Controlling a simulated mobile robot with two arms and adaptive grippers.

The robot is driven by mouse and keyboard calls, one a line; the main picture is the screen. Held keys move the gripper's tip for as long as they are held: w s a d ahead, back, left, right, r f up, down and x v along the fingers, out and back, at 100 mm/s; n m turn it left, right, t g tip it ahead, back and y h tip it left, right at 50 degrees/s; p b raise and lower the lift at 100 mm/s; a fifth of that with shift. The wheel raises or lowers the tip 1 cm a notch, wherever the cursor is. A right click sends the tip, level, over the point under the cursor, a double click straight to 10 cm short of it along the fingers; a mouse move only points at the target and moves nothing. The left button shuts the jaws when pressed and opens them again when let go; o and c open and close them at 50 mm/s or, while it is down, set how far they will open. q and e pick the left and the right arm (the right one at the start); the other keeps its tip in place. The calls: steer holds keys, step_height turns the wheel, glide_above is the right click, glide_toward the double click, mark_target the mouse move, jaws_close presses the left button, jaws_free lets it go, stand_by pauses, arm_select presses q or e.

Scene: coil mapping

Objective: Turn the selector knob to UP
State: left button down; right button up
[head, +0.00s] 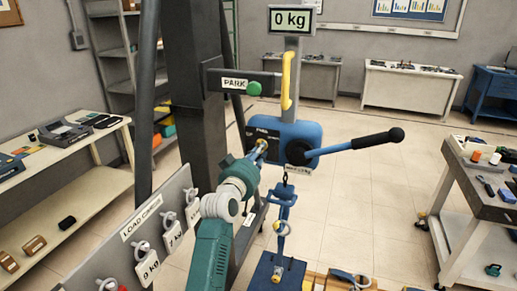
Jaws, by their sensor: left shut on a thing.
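The blue hoist body (316,133) hangs in the middle of the head view, beside a dark column. The selector knob (263,143) is a small brass-coloured piece on the left part of its front, by a dark label plate. My left gripper (259,149) reaches up from below on my green arm and is shut on the knob. The gripper covers part of the knob, and I cannot tell which mark it points to. My right gripper is not in view.
A lever with a black grip (377,140) sticks out right from the hoist. A display (291,20) above reads 0 kg. A PARK sign (235,83) stands at upper left, a load-card board (150,225) with hanging tags at lower left. A cart (484,205) is at right.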

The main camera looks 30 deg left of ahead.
arm_select(q)
steer(key=n+p, duration=0.1)
steer(key=n, duration=0.3)
steer(key=n+p, duration=0.1)
steer(key=n, duration=0.1)
steer(key=shift+r+p, duration=0.35)
stand_by(0.4)
steer(key=c, duration=1.6)
jaws_free()
steer(key=shift+c, duration=0.2)
steer(key=shift+f, duration=0.1)
steer(key=v, duration=1.2)
